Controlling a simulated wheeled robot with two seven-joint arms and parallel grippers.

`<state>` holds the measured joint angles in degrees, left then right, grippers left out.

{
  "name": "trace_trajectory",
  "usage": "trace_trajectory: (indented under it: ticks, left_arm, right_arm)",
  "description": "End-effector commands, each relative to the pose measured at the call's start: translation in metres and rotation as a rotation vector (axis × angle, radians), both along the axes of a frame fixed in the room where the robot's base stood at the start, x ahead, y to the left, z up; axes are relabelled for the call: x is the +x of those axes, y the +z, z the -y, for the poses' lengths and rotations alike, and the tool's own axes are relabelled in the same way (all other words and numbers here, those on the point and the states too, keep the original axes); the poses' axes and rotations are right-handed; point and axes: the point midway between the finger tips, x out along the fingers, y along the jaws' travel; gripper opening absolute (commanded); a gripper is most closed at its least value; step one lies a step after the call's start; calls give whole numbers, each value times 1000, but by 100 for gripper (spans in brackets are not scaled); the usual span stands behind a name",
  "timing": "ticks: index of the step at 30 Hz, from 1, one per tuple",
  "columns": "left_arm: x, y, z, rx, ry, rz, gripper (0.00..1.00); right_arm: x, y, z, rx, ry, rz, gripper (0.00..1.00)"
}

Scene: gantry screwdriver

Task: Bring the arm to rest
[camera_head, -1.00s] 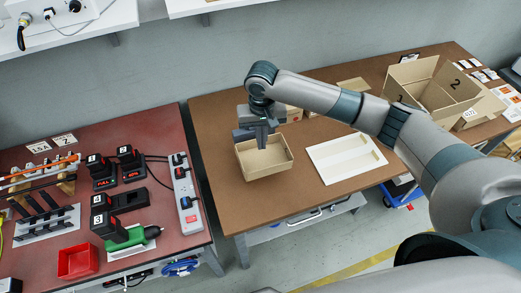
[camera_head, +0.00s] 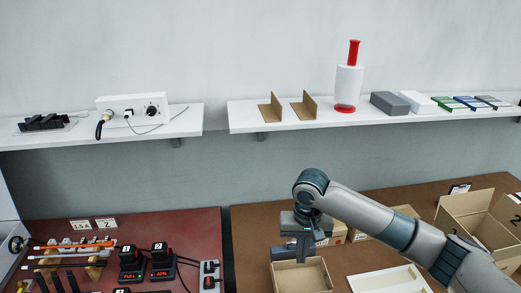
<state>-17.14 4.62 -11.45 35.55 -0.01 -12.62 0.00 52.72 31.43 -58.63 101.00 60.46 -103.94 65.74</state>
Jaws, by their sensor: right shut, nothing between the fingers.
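My right arm comes in from the lower right and reaches over the brown table (camera_head: 262,222). Its gripper (camera_head: 301,256) points down, shut and empty, over the open cardboard box (camera_head: 300,277) near the table's left side. The fingertips show at the box's far rim; I cannot tell whether they touch it. The lower part of the box is cut off by the frame edge. My left gripper is not in view.
A white board (camera_head: 390,281) lies right of the box. A large open carton (camera_head: 468,212) stands at the right. The red-brown bench (camera_head: 190,228) at left holds chargers (camera_head: 131,258). Wall shelves (camera_head: 215,115) hold a red-and-white roll holder (camera_head: 348,85) and boxes.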

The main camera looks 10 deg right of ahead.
Motion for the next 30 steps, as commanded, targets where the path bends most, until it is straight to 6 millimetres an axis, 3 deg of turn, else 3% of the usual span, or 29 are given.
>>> trace_trajectory:
  ticks: [8,21,30]
  left_arm:
    - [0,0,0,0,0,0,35]
    - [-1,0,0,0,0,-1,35]
    - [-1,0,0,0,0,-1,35]
  right_arm:
    - [-16,-20,-19,42,69,11,0]
    - [-86,-78,-80,211,286,116,0]
    - [-138,-104,-93,283,350,220,0]
